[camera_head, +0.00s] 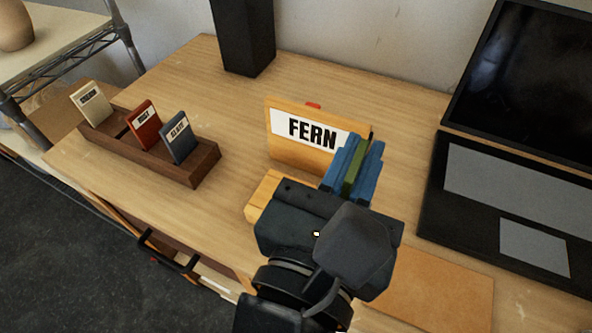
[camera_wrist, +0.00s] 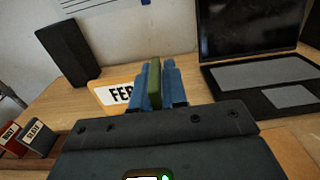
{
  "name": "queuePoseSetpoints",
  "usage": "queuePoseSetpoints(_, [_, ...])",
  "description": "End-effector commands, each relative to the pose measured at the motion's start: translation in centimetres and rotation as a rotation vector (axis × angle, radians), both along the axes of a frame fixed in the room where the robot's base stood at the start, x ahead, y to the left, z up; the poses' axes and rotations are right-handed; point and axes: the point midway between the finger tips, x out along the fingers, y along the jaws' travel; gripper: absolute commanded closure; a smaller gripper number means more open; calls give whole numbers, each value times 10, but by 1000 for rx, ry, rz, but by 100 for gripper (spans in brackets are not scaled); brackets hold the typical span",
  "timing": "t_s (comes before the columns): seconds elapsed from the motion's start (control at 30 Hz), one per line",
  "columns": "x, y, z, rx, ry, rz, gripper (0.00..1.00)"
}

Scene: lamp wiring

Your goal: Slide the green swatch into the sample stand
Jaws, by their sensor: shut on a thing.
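The green swatch (camera_head: 357,172) is thin and stands upright between the blue fingers of my gripper (camera_head: 351,165), which is shut on it. It also shows edge-on between the fingers in the wrist view (camera_wrist: 154,84). A light wooden stand (camera_head: 267,194) has an upright back panel with a white label reading FERN (camera_head: 312,132). My gripper is at the panel's right end and covers part of the stand. I cannot tell whether the swatch touches it; any slot is hidden.
A dark brown rack (camera_head: 187,171) at left holds cream (camera_head: 90,103), rust (camera_head: 143,125) and slate (camera_head: 178,138) swatches. An open laptop (camera_head: 510,210) stands at right. A black box-like object (camera_head: 243,35) is at the back. A tan mat (camera_head: 440,290) lies front right.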

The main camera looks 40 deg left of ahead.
Motion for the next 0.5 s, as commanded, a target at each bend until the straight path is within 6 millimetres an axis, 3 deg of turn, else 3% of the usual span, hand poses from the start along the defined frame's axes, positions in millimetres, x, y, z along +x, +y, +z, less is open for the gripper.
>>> queuePoseSetpoints(0.2, [5,46,-33,1,-5,3,100])
queuePoseSetpoints(0.5, [9,81,-51,2,-3,2,100])
